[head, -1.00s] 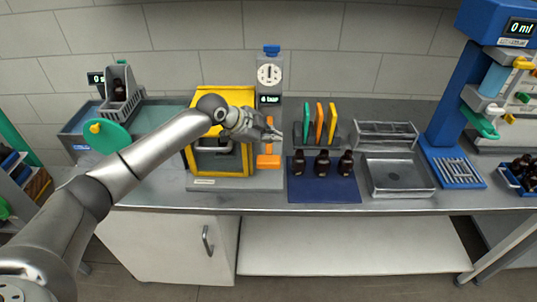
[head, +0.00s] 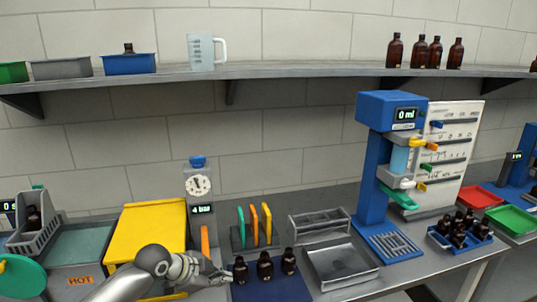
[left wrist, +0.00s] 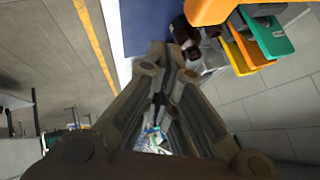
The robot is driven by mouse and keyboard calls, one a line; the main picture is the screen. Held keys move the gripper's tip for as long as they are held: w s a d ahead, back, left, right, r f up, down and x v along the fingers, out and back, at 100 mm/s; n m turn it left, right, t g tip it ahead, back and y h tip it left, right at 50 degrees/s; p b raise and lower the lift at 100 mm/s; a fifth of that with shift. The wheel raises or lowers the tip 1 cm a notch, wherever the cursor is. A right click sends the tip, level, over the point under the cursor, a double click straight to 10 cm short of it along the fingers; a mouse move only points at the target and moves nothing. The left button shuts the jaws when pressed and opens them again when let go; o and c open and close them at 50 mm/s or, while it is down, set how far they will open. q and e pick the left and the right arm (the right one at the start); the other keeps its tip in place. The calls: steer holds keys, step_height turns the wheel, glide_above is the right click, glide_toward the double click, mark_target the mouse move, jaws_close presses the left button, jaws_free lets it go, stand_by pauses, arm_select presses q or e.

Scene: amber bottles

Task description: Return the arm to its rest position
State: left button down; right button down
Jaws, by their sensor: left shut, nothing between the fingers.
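My left arm comes in from the bottom left of the head view. Its gripper (head: 222,274) is shut and empty, in front of the yellow-framed station (head: 152,232) and just left of the blue mat (head: 272,291). Three amber bottles with dark caps stand upright in a row on the mat: left (head: 241,271), middle (head: 265,267) and right (head: 289,262). In the left wrist view the gripper fingers (left wrist: 168,62) are close together with nothing held. A dark bottle (left wrist: 184,32) shows just beyond them. My right gripper is not in view.
Green, orange and yellow boards (head: 254,225) stand behind the mat. A metal tray (head: 342,265) and a blue filling stand (head: 372,190) are to the right. A blue crate of bottles (head: 442,242) stands farther right. A shelf (head: 270,71) runs above the bench.

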arm_select(q)
steer(key=s+d+f+n+g, duration=0.1)
steer(key=s+d+f+n, duration=0.25)
steer(key=s, duration=0.55)
steer(key=s+d+f+n, duration=0.2)
steer(key=s+f, duration=0.3)
steer(key=s, duration=0.5)
steer(key=s+a+f+n+g+y, duration=0.1)
steer(key=s+a+n+y, duration=0.2)
steer(key=s+a+n, duration=0.45)
steer(key=s+a+f+n+g+y, duration=0.1)
steer(key=s+a+n+y, duration=0.2)
steer(key=s, duration=0.7)
step_height(320, 180, down, 32)
steer(key=s+m+g+b, duration=0.1)
steer(key=s+m+b, duration=0.1)
steer(key=b, duration=0.4)
steer(key=s+a+f+b, duration=0.2)
steer(key=s+f, duration=0.6)
steer(key=f, duration=0.2)
steer(key=s+a+f+g+b, duration=0.1)
steer(key=s+f+b, duration=0.1)
steer(key=s+f, duration=0.6)
step_height(320, 180, down, 2)
steer(key=shift+s+a+f, duration=0.1)
steer(key=shift+s+a, duration=0.1)
steer(key=shift+a, duration=0.2)
